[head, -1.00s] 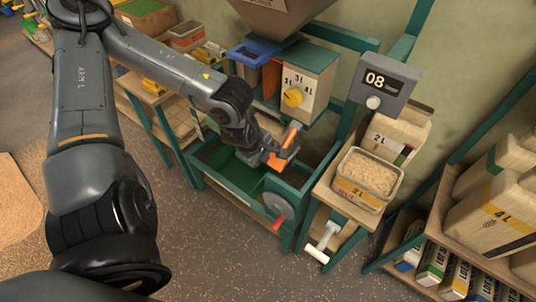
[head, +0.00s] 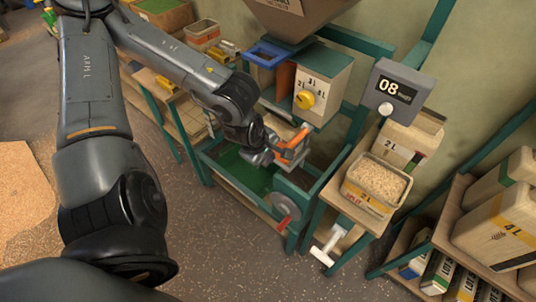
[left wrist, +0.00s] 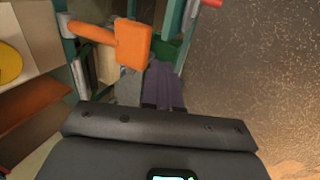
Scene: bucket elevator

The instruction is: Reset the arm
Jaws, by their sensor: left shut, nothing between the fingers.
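My left arm comes in from the left in the head view. Its left gripper (head: 276,158) is over the green-framed bucket elevator stand (head: 240,172). The fingers are shut and hold nothing. An orange handle (head: 294,147) is close by the fingers; from the head view I cannot tell whether they touch. In the left wrist view the orange handle (left wrist: 132,43) shows as a block on a rod, beyond the fingers (left wrist: 160,88). My right gripper is in neither view.
A box with a yellow dial (head: 305,99) stands behind the gripper. To the right are a display reading 08 (head: 396,91), a grain-filled bin (head: 365,202) on a bench, and a shelf of cartons (head: 505,225). A red-handled crank wheel (head: 288,203) sticks out in front. The floor in front is clear.

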